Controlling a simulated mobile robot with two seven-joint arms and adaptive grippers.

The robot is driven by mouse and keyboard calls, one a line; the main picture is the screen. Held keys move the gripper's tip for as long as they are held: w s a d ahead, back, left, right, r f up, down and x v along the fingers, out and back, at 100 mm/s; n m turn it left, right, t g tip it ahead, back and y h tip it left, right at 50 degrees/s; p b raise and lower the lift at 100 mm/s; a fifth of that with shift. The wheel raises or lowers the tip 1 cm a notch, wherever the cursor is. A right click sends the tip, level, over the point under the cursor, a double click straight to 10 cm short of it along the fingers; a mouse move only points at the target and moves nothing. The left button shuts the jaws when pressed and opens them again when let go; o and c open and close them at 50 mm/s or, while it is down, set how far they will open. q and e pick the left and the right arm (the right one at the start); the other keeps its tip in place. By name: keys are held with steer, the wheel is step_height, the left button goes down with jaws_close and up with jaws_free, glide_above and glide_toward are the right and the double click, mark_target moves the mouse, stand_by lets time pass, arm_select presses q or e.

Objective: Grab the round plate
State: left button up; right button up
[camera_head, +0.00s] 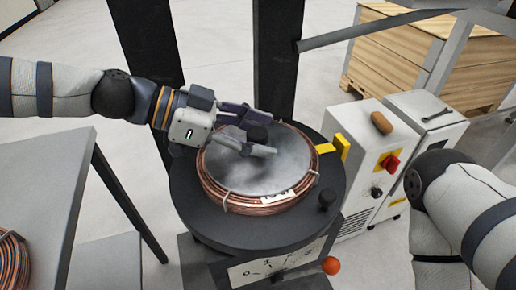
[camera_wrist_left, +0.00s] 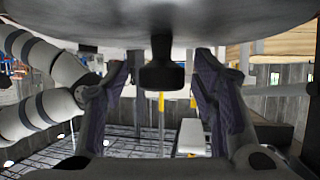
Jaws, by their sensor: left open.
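The round plate (camera_head: 240,172) is a grey metal disc lying on a copper tube coil (camera_head: 272,208), with a black knob (camera_head: 257,133) on it. My left gripper (camera_head: 262,134) comes in from the left, open, with its fingers on either side of the knob. In the left wrist view the plate (camera_wrist_left: 160,18) spans the top and the knob (camera_wrist_left: 162,72) sits between the two spread finger pads, with gaps on both sides. Part of the plate is hidden under the gripper. My right arm shows at the right, its gripper out of view.
The coil rests on a black round turntable (camera_head: 215,228) with a yellow bracket (camera_head: 341,147) and an orange ball handle (camera_head: 331,265). A white control box (camera_head: 364,190) stands right of it. A grey table (camera_head: 45,180) is at the left, with another coil (camera_head: 12,268) at the edge.

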arm_select(q)
steer(key=shift+w+f, duration=0.1)
jaws_close()
